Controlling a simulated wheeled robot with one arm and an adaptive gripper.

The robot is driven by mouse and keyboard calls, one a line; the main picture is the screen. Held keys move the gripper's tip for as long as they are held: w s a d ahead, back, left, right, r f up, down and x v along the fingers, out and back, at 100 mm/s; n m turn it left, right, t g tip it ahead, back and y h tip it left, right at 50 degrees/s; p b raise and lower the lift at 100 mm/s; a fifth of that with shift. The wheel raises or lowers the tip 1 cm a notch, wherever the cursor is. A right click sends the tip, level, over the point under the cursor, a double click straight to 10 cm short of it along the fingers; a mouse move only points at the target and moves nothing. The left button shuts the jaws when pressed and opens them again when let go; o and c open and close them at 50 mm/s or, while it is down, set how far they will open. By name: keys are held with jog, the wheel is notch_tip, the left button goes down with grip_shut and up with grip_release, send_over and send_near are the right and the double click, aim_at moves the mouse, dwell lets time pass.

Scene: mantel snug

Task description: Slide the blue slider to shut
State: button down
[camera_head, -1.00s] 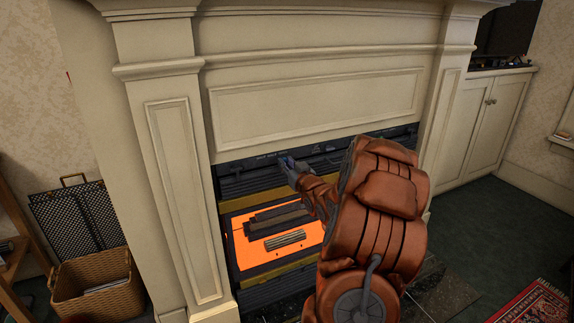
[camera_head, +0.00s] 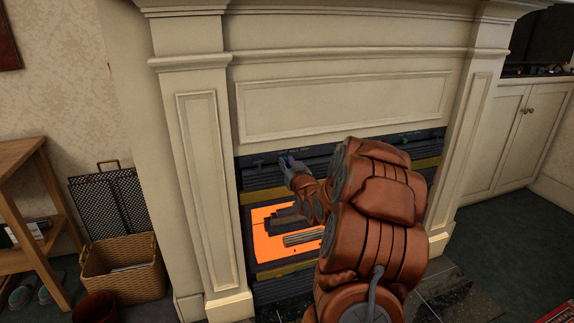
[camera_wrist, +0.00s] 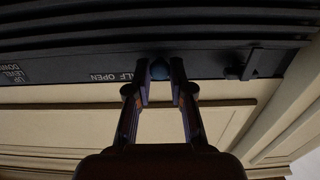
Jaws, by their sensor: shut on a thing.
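The blue slider (camera_head: 287,159) sits on the dark control strip above the fire, left of the strip's middle. In the wrist view its rounded knob (camera_wrist: 158,69) shows between my fingertips. My gripper (camera_head: 290,165) is shut on it; it also shows in the wrist view (camera_wrist: 159,82). The strip (camera_wrist: 215,65) appears upside down there, with "HALF OPEN" lettering partly hidden by a finger. The shut mark is not readable in either view.
A dark lever (camera_wrist: 250,63) stands out from the strip beside my gripper. The orange-glowing fire (camera_head: 267,243) lies below. The cream mantel leg (camera_head: 205,180) stands left. A wicker basket (camera_head: 122,270) and a wooden shelf (camera_head: 25,205) stand farther left.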

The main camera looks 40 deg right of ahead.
jog(key=shift+w+a+f, duration=0.1)
jog(key=shift+a, duration=0.1)
jog(key=c, duration=1)
grip_release()
jog(key=shift+v, duration=3.85)
